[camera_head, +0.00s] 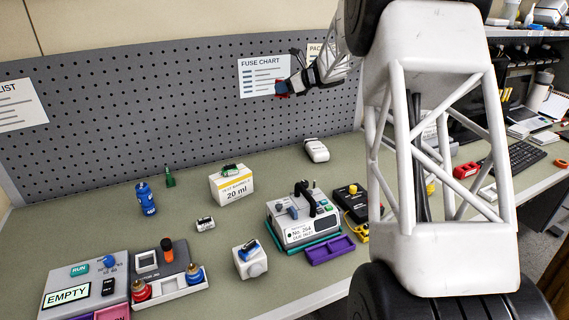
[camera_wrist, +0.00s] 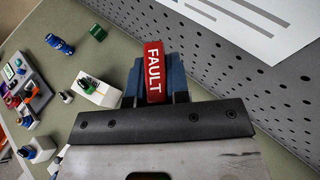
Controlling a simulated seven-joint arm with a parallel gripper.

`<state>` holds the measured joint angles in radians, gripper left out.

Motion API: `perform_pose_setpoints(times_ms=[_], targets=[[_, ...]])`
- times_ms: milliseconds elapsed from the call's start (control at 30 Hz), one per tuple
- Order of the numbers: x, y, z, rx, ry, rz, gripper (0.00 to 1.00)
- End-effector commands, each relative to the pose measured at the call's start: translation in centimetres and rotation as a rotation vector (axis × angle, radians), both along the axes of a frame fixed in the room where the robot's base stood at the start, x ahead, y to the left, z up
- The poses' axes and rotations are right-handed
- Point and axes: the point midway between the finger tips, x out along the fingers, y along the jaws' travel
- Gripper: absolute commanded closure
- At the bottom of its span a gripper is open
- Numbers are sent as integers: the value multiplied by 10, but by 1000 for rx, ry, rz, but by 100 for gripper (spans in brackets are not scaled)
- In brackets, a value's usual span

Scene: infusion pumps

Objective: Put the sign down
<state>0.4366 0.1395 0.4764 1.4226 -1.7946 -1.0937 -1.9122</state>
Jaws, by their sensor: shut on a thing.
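The sign is a small red block lettered FAULT in white (camera_wrist: 154,72). In the wrist view it sits between the two blue fingers of my gripper (camera_wrist: 154,85), which is shut on it. In the head view my gripper (camera_head: 285,88) is up in front of the pegboard, near the FUSE CHART sheet, well above the bench. Only a little red of the sign (camera_head: 281,88) shows there. The green-grey bench top (camera_head: 120,225) lies below. I cannot tell the exact gap between the sign and the pegboard.
A pump marked No. 204 (camera_head: 300,218) stands mid-bench beside a purple tray (camera_head: 330,250). A 20 ml box (camera_head: 232,185), a blue bottle (camera_head: 146,199) and an EMPTY panel (camera_head: 75,290) stand farther left. The pegboard (camera_head: 150,120) rises behind.

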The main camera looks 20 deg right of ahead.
Motion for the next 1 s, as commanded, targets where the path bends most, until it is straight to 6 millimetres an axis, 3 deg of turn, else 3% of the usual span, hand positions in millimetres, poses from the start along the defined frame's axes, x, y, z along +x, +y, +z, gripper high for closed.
perform_pose_setpoints(times_ms=[67, 633, 800, 1000], targets=[[-2, -11, -5, 2, 2, 7, 100], [-2, -8, -157, 2, 4, 7, 100], [-2, -8, -176, 2, 0, 6, 100], [-2, -8, -180, 0, -1, 7, 100]])
